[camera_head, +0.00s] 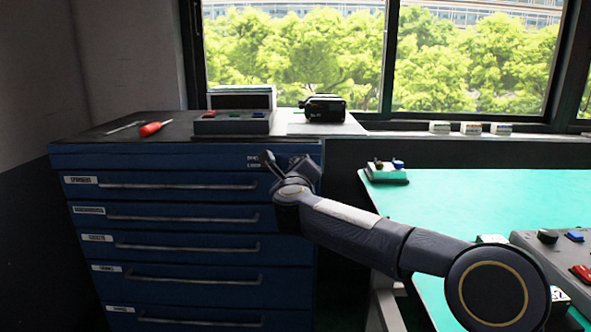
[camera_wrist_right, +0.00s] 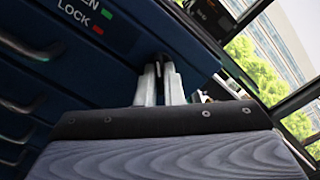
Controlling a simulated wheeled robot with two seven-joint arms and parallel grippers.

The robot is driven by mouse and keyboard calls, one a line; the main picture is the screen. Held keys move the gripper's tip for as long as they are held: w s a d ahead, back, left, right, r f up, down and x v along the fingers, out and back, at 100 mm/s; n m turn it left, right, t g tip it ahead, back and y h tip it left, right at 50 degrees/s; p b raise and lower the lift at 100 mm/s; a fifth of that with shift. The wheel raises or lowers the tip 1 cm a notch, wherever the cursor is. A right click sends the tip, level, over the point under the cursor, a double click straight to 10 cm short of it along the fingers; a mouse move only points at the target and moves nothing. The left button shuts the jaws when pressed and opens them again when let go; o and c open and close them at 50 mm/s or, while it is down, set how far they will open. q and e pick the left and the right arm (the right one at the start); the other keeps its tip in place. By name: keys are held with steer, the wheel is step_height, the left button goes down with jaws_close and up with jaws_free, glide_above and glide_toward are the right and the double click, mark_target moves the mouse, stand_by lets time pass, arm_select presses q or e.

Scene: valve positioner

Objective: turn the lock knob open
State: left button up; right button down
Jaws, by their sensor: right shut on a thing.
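My right gripper (camera_head: 289,172) is at the top right front of the blue cabinet (camera_head: 160,158), above its drawers. In the right wrist view its two pale fingers (camera_wrist_right: 160,86) are close together, shut on the dark lock knob (camera_wrist_right: 163,62). Only a little of the knob shows between and beyond the fingertips, and its turned angle cannot be told. The OPEN/LOCK label (camera_wrist_right: 85,14), with a green and a red mark, is left of the fingers in the wrist view. In the head view the gripper covers most of the knob. My left gripper is not in view.
On the cabinet top are a red screwdriver (camera_head: 152,128), a grey button box (camera_head: 233,122) and a black device (camera_head: 324,108). A green-topped bench (camera_head: 470,200) stands at right, with a control box (camera_head: 556,255). Drawer handles (camera_head: 178,187) stick out below the gripper.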

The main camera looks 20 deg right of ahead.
steer(key=c, duration=1.6)
jaws_free()
steer(key=shift+o, duration=0.2)
steer(key=shift+s, duration=0.1)
steer(key=v, duration=0.7)
steer(key=shift+s+p, duration=0.3)
steer(key=shift+s+a, duration=0.1)
steer(key=shift+a, duration=0.05)
